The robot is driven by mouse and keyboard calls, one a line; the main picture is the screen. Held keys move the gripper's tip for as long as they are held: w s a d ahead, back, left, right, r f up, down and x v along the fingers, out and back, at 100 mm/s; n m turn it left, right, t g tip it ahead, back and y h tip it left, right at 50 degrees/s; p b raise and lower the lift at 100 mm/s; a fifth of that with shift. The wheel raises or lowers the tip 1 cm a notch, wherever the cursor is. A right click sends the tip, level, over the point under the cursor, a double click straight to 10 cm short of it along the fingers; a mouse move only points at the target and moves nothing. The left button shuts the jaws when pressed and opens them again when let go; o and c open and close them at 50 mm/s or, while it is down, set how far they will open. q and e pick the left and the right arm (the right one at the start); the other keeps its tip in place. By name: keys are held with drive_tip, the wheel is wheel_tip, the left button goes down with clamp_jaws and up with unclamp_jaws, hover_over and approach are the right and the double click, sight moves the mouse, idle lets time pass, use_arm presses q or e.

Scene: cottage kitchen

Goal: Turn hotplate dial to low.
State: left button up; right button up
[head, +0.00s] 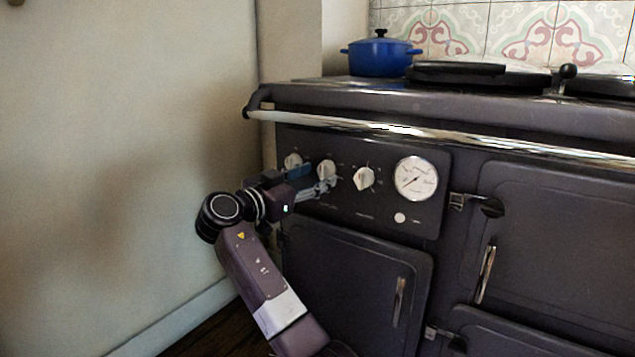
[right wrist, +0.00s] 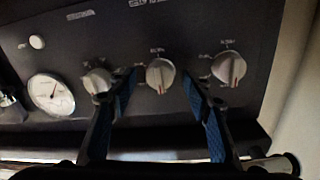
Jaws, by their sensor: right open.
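Three pale round dials sit in a row on the dark cooker panel: a left dial (head: 292,161), a middle dial (head: 326,170) and a right dial (head: 363,178). Their labels are too small to read, so I cannot tell which is the hotplate dial. My right gripper (head: 327,184) is open in front of the middle dial. In the right wrist view its blue-padded fingers (right wrist: 160,82) stand either side of the middle dial (right wrist: 160,74), whose red mark points to the picture's bottom. Contact cannot be told. My left gripper is not in view.
A round gauge (head: 416,178) is right of the dials. A chrome rail (head: 440,134) runs along the cooker front above them. A blue pot (head: 381,56) stands on top. The oven door (head: 355,275) is below, and a bare wall (head: 120,150) is at left.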

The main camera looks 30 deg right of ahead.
drive_tip(key=shift+x, duration=0.8)
drive_tip(key=c, duration=1.1)
drive_tip(key=shift+c, duration=0.2)
